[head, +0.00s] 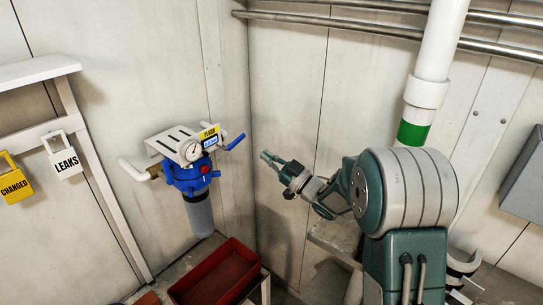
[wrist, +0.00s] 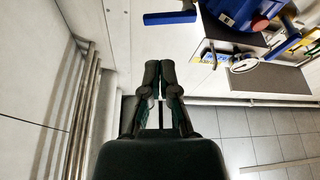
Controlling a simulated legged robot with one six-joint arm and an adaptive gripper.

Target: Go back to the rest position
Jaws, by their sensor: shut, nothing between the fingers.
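My gripper (head: 270,158) is in the middle of the head view, at the end of my green and grey arm, pointing left toward the wall corner. It holds nothing. In the wrist view its two dark fingers (wrist: 160,70) are together at the tips. The blue filter unit (head: 192,172) with a gauge and a grey bowl is on the wall to the left, apart from my gripper. Its blue lever handle (head: 236,142) is the part closest to my fingers, with a clear gap. In the wrist view the blue unit (wrist: 238,12) is at the upper right.
A red tray (head: 217,276) lies below the filter. Yellow (head: 15,185) and white (head: 65,164) lock tags hang from a white frame at left. A white pipe with a green band (head: 412,134) stands behind my arm. Metal pipes (head: 330,24) run along the upper wall.

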